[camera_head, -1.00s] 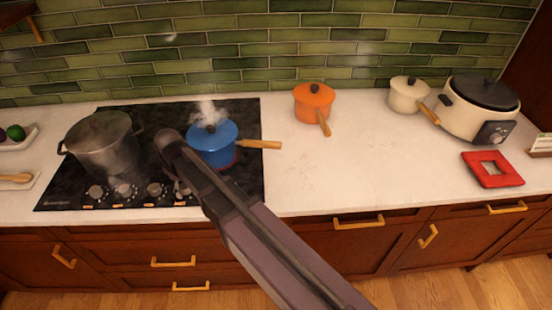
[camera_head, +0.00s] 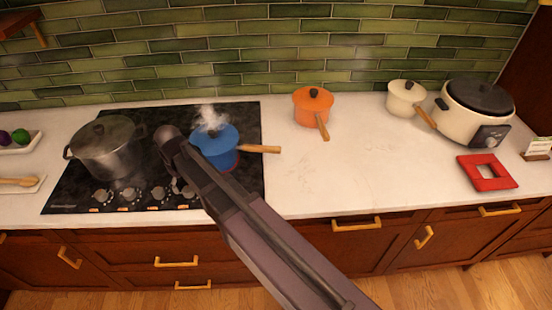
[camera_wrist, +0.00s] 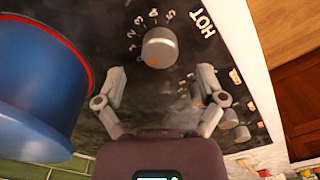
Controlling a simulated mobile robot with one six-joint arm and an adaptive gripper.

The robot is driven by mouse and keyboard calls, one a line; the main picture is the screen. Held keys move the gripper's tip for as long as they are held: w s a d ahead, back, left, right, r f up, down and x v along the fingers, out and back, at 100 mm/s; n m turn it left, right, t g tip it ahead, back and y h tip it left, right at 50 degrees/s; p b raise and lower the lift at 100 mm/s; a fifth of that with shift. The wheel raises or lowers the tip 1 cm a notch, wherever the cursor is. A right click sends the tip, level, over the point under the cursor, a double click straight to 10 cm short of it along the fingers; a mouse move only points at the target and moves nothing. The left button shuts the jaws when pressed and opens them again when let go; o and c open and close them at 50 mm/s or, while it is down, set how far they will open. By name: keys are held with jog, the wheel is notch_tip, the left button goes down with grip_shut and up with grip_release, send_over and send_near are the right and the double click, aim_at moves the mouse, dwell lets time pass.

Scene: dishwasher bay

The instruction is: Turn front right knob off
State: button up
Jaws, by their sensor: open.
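A round grey knob (camera_wrist: 160,47) with an orange mark stands on the black cooktop in the wrist view, with printed numbers around it and "HOT" beside it. It appears to be the right end of the knob row, which my arm partly covers in the head view. My gripper (camera_wrist: 162,80) is open and empty, its two fingers spread on either side just short of the knob. The orange mark points to the lower left of the wrist picture. In the head view the fingertips are hidden behind my arm. The cooktop (camera_head: 75,190) shows several front knobs.
A steaming blue pot (camera_head: 214,148) sits on the cooktop close to my arm; it also fills the left of the wrist view (camera_wrist: 40,75). A grey pot (camera_head: 108,150) stands at the left. An orange pot (camera_head: 312,107) and red trivet (camera_head: 487,172) are on the counter. Mid-counter is clear.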

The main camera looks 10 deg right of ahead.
aim_at(187, 190)
jog(key=shift+r+p, duration=4.9)
jog(key=shift+r, duration=0.35)
jog(key=s+d+f+m+b, duration=0.1)
jog(key=d+f+m+b, duration=0.1)
jog(key=d, duration=1.2)
jog(key=s+d+f+m+b, duration=0.1)
jog(key=d+m, duration=0.4)
jog(key=d, duration=0.9)
jog(key=shift+d+f+b, duration=0.4)
jog(key=shift+f+b, duration=0.2)
jog(key=shift+f, duration=0.05)
jog(key=s+d+f+m+b, duration=0.1)
jog(key=s+d+m, duration=0.1)
jog(key=d, duration=0.5)
jog(key=shift+s+d+m, duration=0.3)
jog(key=shift+s+d, duration=0.05)
jog(key=shift+s, duration=0.5)
jog(key=shift+f, duration=0.1)
